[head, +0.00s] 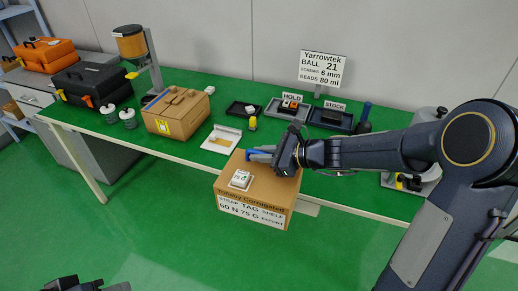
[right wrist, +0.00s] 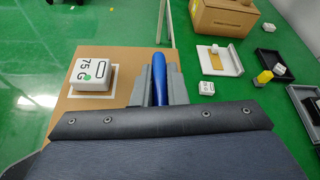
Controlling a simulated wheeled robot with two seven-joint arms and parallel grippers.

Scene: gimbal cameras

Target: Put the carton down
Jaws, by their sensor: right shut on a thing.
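A brown carton (head: 252,206) with a printed front label overlaps the table's front edge in the head view. Its lower part shows against the floor, with no support visible under it. A white block marked 75 G (head: 241,180) lies on its top, inside a white outline; it also shows in the right wrist view (right wrist: 92,75). My right gripper (head: 262,154) is shut on a blue bar (right wrist: 158,78) at the carton's top. I cannot tell whether the bar is joined to the carton. My left gripper (head: 118,286) is cut off at the bottom edge, its jaws unclear.
Orange and black toolboxes stand at the far left. The green floor in front is clear.

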